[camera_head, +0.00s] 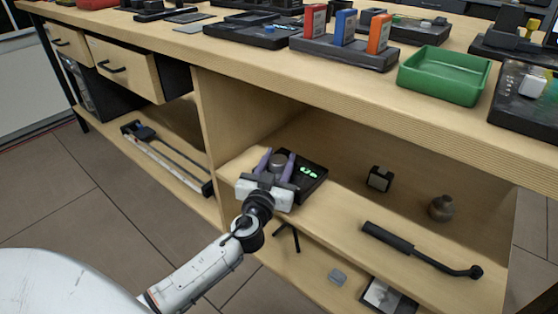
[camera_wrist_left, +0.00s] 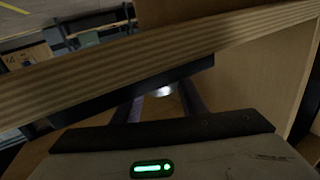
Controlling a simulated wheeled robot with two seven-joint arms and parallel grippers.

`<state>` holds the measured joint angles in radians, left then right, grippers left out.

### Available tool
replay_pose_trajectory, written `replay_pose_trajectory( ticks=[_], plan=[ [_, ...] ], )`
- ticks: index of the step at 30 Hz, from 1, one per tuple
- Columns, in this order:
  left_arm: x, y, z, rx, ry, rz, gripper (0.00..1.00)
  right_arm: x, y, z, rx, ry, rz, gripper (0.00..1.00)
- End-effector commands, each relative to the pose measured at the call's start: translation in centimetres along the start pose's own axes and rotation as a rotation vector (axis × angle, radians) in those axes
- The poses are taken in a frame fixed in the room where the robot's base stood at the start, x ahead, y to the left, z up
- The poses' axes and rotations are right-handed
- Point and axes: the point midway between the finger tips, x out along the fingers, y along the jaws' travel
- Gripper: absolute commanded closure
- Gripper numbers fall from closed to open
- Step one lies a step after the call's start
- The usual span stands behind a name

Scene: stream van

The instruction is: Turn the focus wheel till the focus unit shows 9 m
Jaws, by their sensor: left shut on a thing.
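The focus unit (camera_head: 313,183) is a black box on the shelf under the bench, with a small green lit readout (camera_head: 308,171) that is too small to read surely. The focus wheel (camera_head: 277,161) is a grey round knob on its left part. My left gripper (camera_head: 276,159) reaches in from the front, its two purple fingers shut on opposite sides of the wheel. In the left wrist view the fingers (camera_wrist_left: 158,100) flank a shiny bit of the wheel (camera_wrist_left: 163,92), and the dark edge of the unit (camera_wrist_left: 130,96) shows behind. My right gripper is out of view.
The bench top (camera_head: 270,68) overhangs the shelf, and an upright panel (camera_head: 209,115) stands left of the unit. A small dark block (camera_head: 380,178), a brown-grey flask (camera_head: 441,207) and a black handle bar (camera_head: 410,247) lie to the right. The shelf between is clear.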

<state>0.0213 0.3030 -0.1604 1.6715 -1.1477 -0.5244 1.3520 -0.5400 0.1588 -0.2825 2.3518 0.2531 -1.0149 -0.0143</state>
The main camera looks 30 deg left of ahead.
Motion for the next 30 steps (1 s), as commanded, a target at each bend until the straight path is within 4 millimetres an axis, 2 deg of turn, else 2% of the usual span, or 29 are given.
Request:
replay_pose_trajectory(
  ticks=[14, 21, 30],
  plan=[
    [-0.1, -0.2, -0.1, 0.005, 0.026, 0.335, 0.84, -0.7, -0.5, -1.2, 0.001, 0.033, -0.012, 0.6],
    [-0.1, -0.1, -0.1, 0.005, 0.038, 0.479, 0.84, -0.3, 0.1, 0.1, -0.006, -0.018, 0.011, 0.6],
    [-0.1, -0.1, 0.0, 0.003, 0.045, 0.565, 0.84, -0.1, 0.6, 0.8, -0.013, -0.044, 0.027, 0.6]
  ],
)
